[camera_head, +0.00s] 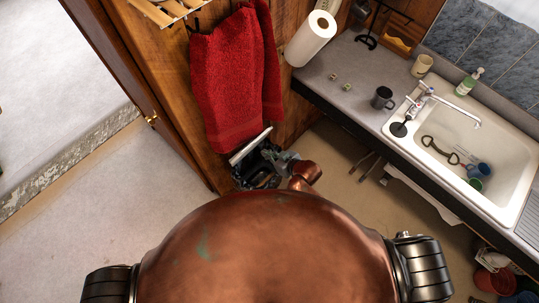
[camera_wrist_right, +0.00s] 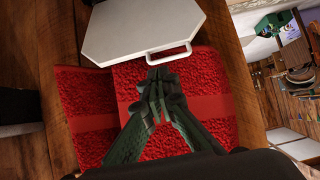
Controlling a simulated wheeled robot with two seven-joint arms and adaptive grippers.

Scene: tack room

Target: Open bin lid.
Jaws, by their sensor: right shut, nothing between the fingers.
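In the right wrist view the bin lid (camera_wrist_right: 145,25) is a pale grey flat panel with cut corners. Its light loop handle (camera_wrist_right: 168,53) is on the edge nearest my fingers. My right gripper (camera_wrist_right: 160,80) is shut and empty, fingertips just short of the handle; I cannot tell if they touch. In the head view my right gripper (camera_head: 258,167) is a dark shape below the red towel, beside a narrow white strip (camera_head: 250,147) that looks like the lid's edge. The bin's body and inside cannot be made out. My left gripper is not in view.
The red towel (camera_head: 228,75) hangs on the wooden wall behind the lid. A counter with a paper roll (camera_head: 311,38), dark mug (camera_head: 382,97) and white sink (camera_head: 475,140) runs along the right. The pale floor (camera_head: 110,215) at left is clear.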

